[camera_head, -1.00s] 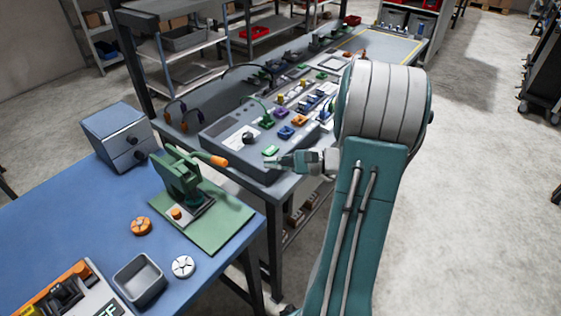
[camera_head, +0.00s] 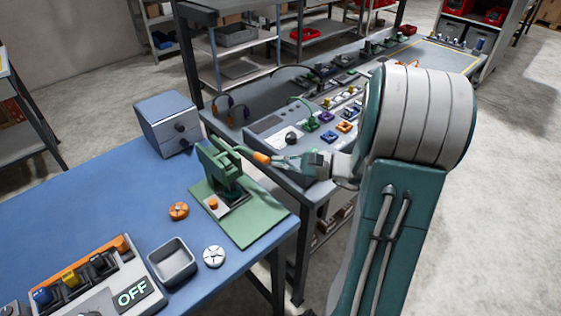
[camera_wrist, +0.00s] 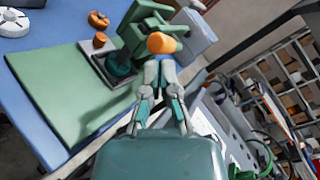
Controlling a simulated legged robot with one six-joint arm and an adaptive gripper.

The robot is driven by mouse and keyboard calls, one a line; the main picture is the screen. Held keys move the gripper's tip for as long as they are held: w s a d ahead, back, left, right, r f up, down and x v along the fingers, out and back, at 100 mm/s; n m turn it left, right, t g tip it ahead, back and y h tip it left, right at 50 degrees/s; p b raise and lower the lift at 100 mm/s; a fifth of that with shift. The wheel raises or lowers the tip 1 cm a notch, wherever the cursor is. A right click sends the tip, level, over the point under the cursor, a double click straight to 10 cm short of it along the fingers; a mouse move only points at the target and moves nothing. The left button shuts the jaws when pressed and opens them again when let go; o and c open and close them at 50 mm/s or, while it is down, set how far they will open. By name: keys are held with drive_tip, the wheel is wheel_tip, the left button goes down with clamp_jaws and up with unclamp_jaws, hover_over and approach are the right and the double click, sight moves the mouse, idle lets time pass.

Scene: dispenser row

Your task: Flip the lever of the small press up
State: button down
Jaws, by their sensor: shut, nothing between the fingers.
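The small green press (camera_head: 222,174) stands on a green mat (camera_head: 255,228) at the right end of the blue table. Its lever ends in an orange grip (camera_head: 261,158) that points out to the right, roughly level. My gripper (camera_head: 284,161) is shut and empty, just right of the orange grip in the head view. In the wrist view the fingertips (camera_wrist: 160,64) lie right at the orange grip (camera_wrist: 164,43), which shows just beyond them. The press body (camera_wrist: 140,32) is behind the grip. I cannot tell whether the fingers touch the grip.
A grey two-drawer box (camera_head: 168,122) stands behind the press. A grey bin (camera_head: 172,262), an orange knob (camera_head: 178,211), a white disc (camera_head: 214,256) and a switch panel reading OFF (camera_head: 95,280) are on the blue table (camera_head: 90,210). A second bench with small parts stands beyond.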

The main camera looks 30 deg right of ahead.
drive_tip(key=r+g, duration=0.1)
drive_tip(key=w+r+m+g+h, duration=0.1)
drive_tip(key=r, duration=0.1)
drive_tip(key=w+r+m, duration=0.1)
drive_tip(key=r, duration=0.1)
drive_tip(key=shift+a+r+g+h, duration=0.1)
drive_tip(key=shift+a+g+h, duration=0.1)
drive_tip(key=shift+g+h, duration=0.2)
drive_tip(key=shift+r, duration=0.8)
